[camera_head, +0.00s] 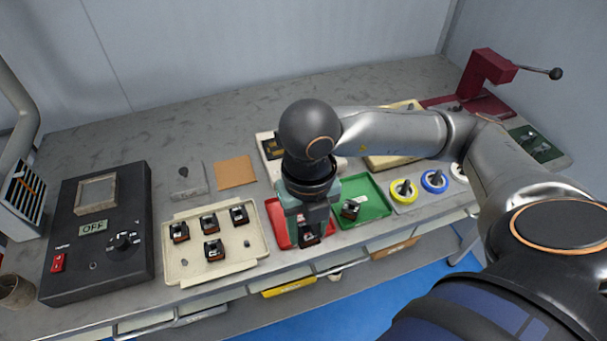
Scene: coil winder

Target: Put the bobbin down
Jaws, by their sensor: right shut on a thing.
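My right gripper (312,228) points down over the red tray (275,215). It is shut on a small dark bobbin (307,240), which the fingers partly hide. I cannot tell whether the bobbin touches the tray floor. Another dark bobbin (350,208) sits in the green tray (376,200), just right of the gripper. Several more bobbins stand in the cream tray (254,244) to the left. My left gripper is not in view.
A black control box (130,200) reading OFF stands at the left. A cork square (236,172) lies behind the cream tray. Yellow (404,190) and blue (434,181) wire spools sit right of the green tray. A red lever press (486,72) stands at the back right.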

